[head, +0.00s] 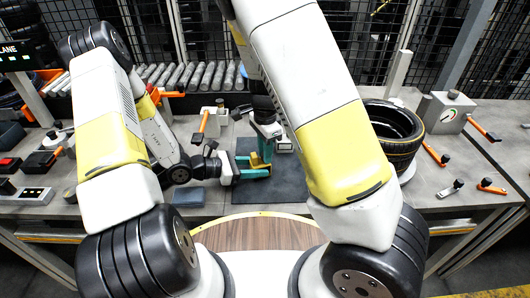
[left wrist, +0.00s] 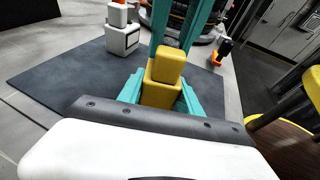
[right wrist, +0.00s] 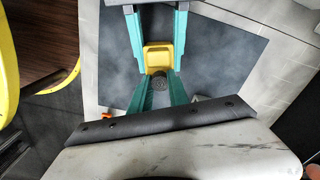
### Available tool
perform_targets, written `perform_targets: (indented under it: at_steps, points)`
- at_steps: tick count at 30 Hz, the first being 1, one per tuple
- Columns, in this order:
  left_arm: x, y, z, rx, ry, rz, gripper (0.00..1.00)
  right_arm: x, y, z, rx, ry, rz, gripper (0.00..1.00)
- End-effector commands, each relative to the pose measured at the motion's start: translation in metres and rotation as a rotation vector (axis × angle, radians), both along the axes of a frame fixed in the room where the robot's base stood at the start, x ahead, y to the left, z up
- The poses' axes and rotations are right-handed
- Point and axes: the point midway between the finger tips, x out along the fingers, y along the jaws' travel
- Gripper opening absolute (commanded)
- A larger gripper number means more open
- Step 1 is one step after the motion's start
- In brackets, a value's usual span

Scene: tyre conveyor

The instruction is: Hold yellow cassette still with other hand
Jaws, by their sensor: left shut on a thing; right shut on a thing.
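The yellow cassette (head: 257,161) stands on the dark mat (head: 285,178) in the middle of the bench. My left gripper (head: 250,172) reaches it from the left, low down, and is shut on it. In the left wrist view the cassette (left wrist: 162,92) shows as a yellow block between the teal fingers. My right gripper (head: 266,150) comes from above and is shut on the cassette too. In the right wrist view the cassette (right wrist: 158,58) sits between the teal fingers, with a dark round piece (right wrist: 158,80) just below it. The fingers partly hide the cassette.
A tyre (head: 390,135) sits on the right of the bench. A grey gauge box (head: 444,112) and orange-handled tools (head: 483,130) lie farther right. A roller conveyor (head: 185,77) runs behind. A switch box (head: 25,196) stands at the left. The mat's right part is clear.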

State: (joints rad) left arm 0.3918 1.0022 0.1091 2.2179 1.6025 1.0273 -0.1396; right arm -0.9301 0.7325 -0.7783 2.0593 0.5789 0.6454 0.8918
Motion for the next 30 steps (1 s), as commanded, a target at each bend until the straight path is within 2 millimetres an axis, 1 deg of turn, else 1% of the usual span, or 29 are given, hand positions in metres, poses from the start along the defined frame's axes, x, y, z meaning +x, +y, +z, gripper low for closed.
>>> perform_targets:
  at_steps: [6,12,27,28,30]
  points:
    - [0.0000,-0.0002,-0.0001,0.000,0.000,0.000,0.06,0.0003,0.0008,0.0005,0.003,-0.001,0.124,0.00]
    - [-0.0001,-0.0002,-0.0002,0.000,0.000,-0.001,0.06,0.0001,0.0006,0.0003,0.001,0.000,0.193,0.00]
    - [-0.0002,-0.0002,-0.0003,0.001,0.001,-0.001,0.06,0.0002,0.0009,0.0004,0.001,-0.001,0.218,0.00]
    - [-0.0002,-0.0002,-0.0003,0.001,0.001,-0.001,0.06,0.0002,0.0009,0.0004,0.001,-0.001,0.218,0.23]
    - [-0.0002,-0.0002,-0.0003,0.000,0.000,-0.001,0.06,0.0003,0.0008,0.0004,0.001,-0.001,0.218,0.37]
